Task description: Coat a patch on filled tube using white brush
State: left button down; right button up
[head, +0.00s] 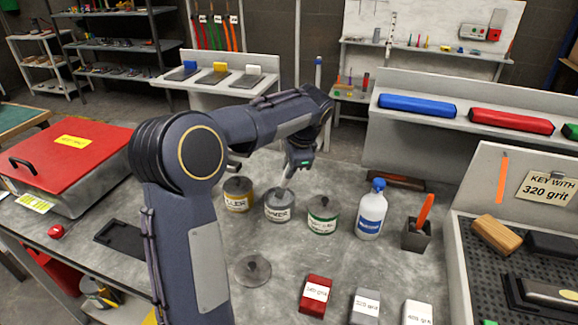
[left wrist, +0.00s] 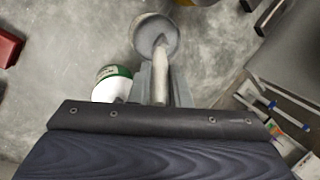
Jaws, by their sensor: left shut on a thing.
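My left gripper (head: 291,168) is shut on a pale handle (head: 286,180), which looks like the white brush. It points down into the open grey PRIMER can (head: 280,211). In the left wrist view the handle (left wrist: 161,72) sits between the fingers (left wrist: 160,88) and runs to the grey can (left wrist: 147,42). The brush's bristles are hidden, so I cannot tell whether they touch the primer. A silver bar-like piece (head: 552,294) lies at the right edge, partly cut off; I cannot tell whether it is the filled tube. My right gripper is not in view.
A yellow-banded can (head: 238,197) and a green-banded can (head: 322,215) flank the primer closely. A white bottle with blue cap (head: 371,212) and a dark holder (head: 415,235) stand right. Labelled grit blocks (head: 316,295) line the front. A round disc (head: 252,271) lies on the bench.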

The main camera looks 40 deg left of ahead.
pick_arm(q)
notch_tip(320, 180, up, 7)
jog(key=p, duration=0.7)
dwell(0.9)
